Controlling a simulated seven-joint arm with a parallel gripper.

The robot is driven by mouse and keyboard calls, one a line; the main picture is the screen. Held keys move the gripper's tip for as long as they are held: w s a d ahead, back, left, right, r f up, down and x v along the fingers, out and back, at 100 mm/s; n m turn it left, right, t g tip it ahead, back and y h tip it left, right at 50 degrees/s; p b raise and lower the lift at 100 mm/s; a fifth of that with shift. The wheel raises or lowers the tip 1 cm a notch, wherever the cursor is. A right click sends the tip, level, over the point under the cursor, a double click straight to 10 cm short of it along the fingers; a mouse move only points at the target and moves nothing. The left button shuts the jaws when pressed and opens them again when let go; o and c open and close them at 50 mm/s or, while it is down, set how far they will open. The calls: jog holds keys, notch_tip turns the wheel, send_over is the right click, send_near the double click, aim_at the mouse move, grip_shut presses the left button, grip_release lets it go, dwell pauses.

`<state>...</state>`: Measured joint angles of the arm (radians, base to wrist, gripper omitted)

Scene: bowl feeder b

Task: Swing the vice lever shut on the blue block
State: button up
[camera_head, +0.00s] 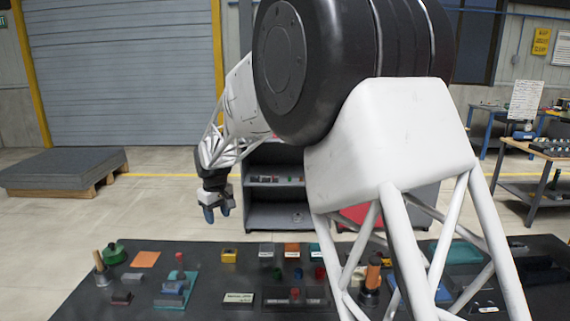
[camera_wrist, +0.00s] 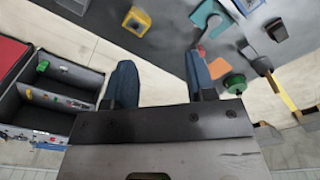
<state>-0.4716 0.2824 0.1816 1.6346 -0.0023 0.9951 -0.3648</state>
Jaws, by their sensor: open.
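My gripper (camera_head: 217,213) hangs at the left of my arm in the head view, above and beyond the far edge of the dark table. Its two blue fingers stand apart with nothing between them in the wrist view (camera_wrist: 160,62). A grey vice-like fixture (camera_head: 173,288) sits on a teal mat (camera_head: 190,300) at the table's left. A red-topped upright part (camera_head: 180,262) stands at its far side, perhaps the lever. The teal mat also shows at the top of the wrist view (camera_wrist: 203,16). The blue block is too small to tell apart from the fixture. My gripper touches none of these.
Around the mat are an orange square (camera_head: 145,259), a green round part (camera_head: 113,253), a wooden-handled tool (camera_head: 101,270) and a yellow block (camera_head: 229,256). Several small blocks stand mid-table. A shelf unit (camera_head: 262,212) stands behind the table. My arm hides part of the table's right.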

jog(key=s+d+r+m, duration=0.2)
jog(key=s+d+r, duration=0.2)
jog(key=s+d, duration=0.3)
jog(key=s+d+r+m+t, duration=0.1)
jog(key=s+d+r, duration=0.2)
jog(key=s+d, duration=0.5)
jog(key=s+d+r+m, duration=0.2)
jog(key=s+d+r, duration=0.2)
jog(key=d, duration=0.6)
jog(key=s+d+f+m, duration=0.1)
jog(key=s+d, duration=0.3)
jog(key=s, duration=0.5)
jog(key=s+d+f+m, duration=0.2)
jog(key=s+d, duration=0.3)
jog(key=s, duration=0.5)
jog(key=s+d+f+m+t, duration=0.1)
jog(key=s+d+f, duration=0.1)
jog(key=s+d, duration=0.3)
jog(key=s, duration=0.4)
jog(key=shift+s+d+m, duration=0.15)
jog(key=shift+d+m, duration=0.1)
jog(key=shift+m, duration=0.15)
